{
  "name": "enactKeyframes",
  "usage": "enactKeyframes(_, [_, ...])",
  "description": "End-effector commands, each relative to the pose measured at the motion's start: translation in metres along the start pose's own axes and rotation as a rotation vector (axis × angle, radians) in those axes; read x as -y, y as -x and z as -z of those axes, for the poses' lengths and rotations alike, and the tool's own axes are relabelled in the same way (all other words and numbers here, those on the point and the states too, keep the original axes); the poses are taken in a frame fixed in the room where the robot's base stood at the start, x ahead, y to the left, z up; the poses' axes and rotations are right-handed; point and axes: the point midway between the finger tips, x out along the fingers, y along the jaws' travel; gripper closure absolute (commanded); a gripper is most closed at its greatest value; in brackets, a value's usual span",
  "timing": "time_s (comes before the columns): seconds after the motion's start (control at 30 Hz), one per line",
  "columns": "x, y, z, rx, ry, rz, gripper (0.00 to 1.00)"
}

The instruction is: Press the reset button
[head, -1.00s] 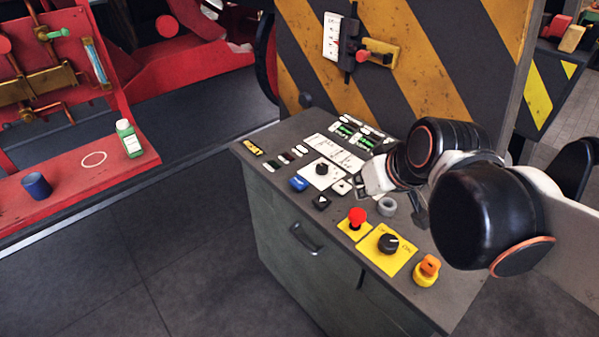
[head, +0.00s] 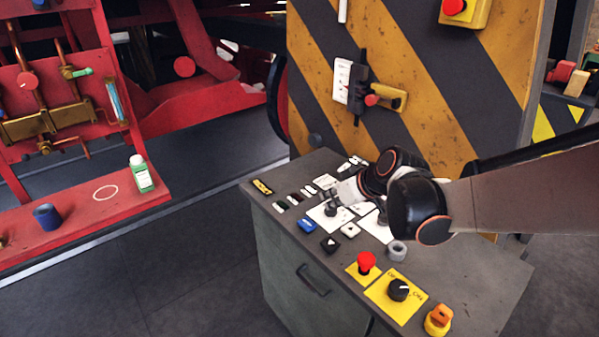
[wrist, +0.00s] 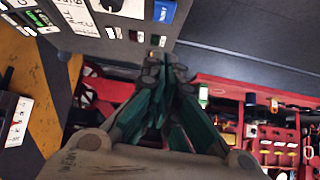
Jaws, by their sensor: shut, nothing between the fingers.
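A grey control console (head: 430,270) carries several controls. A blue push button (head: 306,224) sits near its left edge, and it also shows at the top of the wrist view (wrist: 164,11); its label is too small to read, so I cannot tell for sure that it is the reset button. My gripper (head: 338,196) is over the console's left half, behind and right of the blue button and apart from it. In the wrist view my gripper's green fingers (wrist: 163,72) are together and empty. My arm hides part of the white panels.
A black knob (head: 330,209) stands beside the gripper. A black button with a white mark (head: 331,243), a red mushroom button (head: 366,262), a yellow-plated rotary switch (head: 398,290) and an orange switch (head: 439,319) lie nearer. A striped panel (head: 420,90) rises behind the console.

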Motion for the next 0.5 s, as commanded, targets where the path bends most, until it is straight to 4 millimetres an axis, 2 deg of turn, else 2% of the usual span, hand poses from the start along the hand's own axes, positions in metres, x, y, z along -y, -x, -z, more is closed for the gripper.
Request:
enactKeyframes(0.2, [-0.004, -0.019, 0.004, -0.019, 0.033, 0.021, 1.00])
enactKeyframes(0.5, [-0.005, -0.022, 0.005, -0.024, 0.040, 0.026, 1.00])
